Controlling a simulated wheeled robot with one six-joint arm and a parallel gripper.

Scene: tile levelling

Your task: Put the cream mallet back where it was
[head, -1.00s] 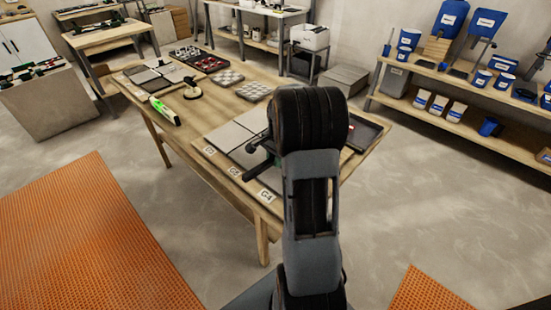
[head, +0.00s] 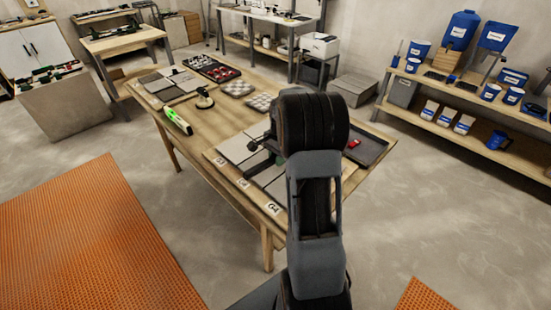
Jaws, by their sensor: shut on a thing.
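My gripper (head: 266,155) shows only in part at the left of my raised arm, above the tiled board on the workbench. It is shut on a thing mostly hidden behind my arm. A dark bar sticks out to the lower left there; I cannot tell whether it is a handle or part of the gripper. No cream mallet head shows clearly. An upright tool (head: 204,99) with a dark top and a pale round base stands farther back on the bench, apart from my gripper; I cannot tell what it is.
The workbench (head: 222,205) carries grey tiles (head: 236,149) near labels, one reading G4. A dark tray (head: 370,149) with a red thing is at the right. Trays of small parts (head: 213,68) are at the back.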

